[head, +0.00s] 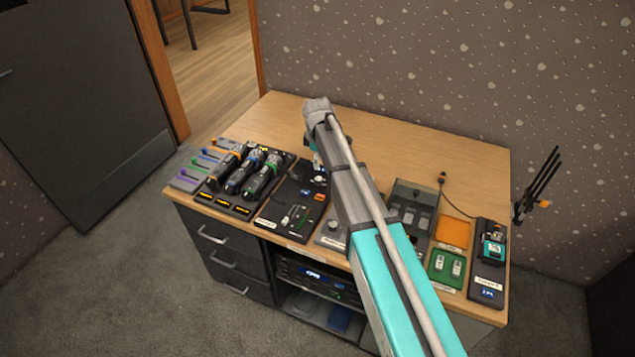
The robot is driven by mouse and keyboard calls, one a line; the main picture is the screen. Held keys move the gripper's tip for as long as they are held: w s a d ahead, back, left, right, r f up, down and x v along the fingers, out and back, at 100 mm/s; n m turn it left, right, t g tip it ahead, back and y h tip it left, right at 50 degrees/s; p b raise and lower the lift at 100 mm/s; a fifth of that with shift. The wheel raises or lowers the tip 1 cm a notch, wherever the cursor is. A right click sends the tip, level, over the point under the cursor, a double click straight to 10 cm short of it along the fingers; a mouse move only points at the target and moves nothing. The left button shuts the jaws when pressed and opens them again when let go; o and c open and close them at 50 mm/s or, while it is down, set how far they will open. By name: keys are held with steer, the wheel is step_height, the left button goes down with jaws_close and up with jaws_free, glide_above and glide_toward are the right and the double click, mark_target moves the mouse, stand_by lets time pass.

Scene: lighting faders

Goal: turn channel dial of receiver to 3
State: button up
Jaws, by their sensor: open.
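My gripper (318,178) hangs from the far end of my arm, small and partly hidden by the arm. It is open, above or close to the upper part of a black panel (275,212) left of the desk's middle. I cannot tell whether it touches anything. A flat grey unit with a round dial (333,227) lies just right of that panel, partly covered by my arm. I cannot tell which of these is the receiver, and no channel number is readable.
The wooden desk (410,150) has free room at the back. Several faders (205,165) and dark handheld units (238,178) fill its left side. A smoky clear-lidded box (415,192), an orange tray (454,232), a green tray (435,268) and upright antennas (540,185) are right.

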mark_target(318, 178)
steer(key=shift+w+f+b, duration=0.15)
steer(key=shift+f+b, duration=2)
steer(key=shift+f, duration=0.15)
steer(key=shift+w+f+b, duration=0.1)
steer(key=shift+f+b, duration=2.05)
steer(key=shift+f, duration=0.1)
jaws_close()
